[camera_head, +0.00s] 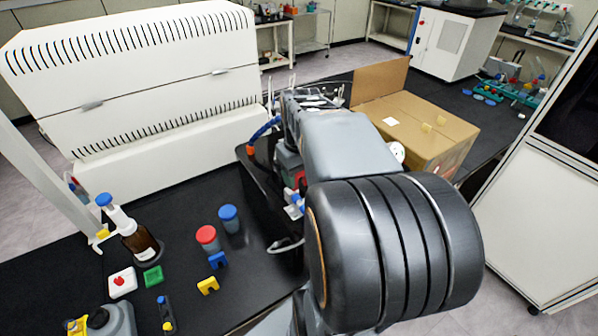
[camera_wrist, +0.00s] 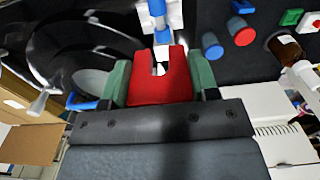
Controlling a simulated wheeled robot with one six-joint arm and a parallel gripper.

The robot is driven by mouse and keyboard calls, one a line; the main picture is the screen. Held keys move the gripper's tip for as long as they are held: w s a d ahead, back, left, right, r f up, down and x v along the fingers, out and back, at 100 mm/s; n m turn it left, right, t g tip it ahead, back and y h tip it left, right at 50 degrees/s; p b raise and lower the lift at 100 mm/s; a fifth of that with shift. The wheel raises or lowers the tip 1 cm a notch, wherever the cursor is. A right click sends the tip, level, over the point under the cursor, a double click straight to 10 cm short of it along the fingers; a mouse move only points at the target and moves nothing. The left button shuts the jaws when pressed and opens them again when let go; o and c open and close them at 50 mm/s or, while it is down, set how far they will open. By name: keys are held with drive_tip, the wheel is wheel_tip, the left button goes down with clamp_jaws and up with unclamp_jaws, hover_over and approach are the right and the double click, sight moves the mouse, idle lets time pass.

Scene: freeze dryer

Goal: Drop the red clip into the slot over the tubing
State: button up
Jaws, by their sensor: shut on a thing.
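The red clip (camera_wrist: 160,92) is a flat block with a U-shaped notch at its front edge. My gripper (camera_wrist: 161,75) is shut on it, with a green fingertip on each side. A blue and white tube fitting (camera_wrist: 157,16) lies just ahead of the notch in the wrist view. A white piece shows inside the notch; I cannot tell whether the clip touches it. In the head view my arm hides most of this area, and a bit of red shows beside blue-and-white fittings (camera_head: 294,204). The slot itself cannot be made out.
A blue clip (camera_head: 218,260), a yellow clip (camera_head: 208,285), red-capped (camera_head: 207,238) and blue-capped (camera_head: 229,218) jars and a brown bottle (camera_head: 141,243) stand on the black bench at left. A cardboard box (camera_head: 425,125) stands behind my arm. A white machine (camera_head: 140,85) is at back left.

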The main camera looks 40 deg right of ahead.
drive_tip(key=b, duration=0.4)
hover_over(300, 203)
drive_tip(key=shift+d+f, duration=0.1)
drive_tip(key=shift+f, duration=2.45)
drive_tip(key=shift+f+b, duration=1.5)
drive_tip(key=shift+f, duration=0.8)
idle(0.4)
drive_tip(key=o, duration=0.6)
drive_tip(key=shift+c, duration=0.2)
drive_tip(key=shift+r+p, duration=0.3)
drive_tip(key=shift+r, duration=0.05)
drive_tip(key=shift+r+p, duration=0.95)
drive_tip(key=shift+r, duration=0.25)
drive_tip(key=shift+r, duration=0.1)
drive_tip(key=shift+o, duration=0.3)
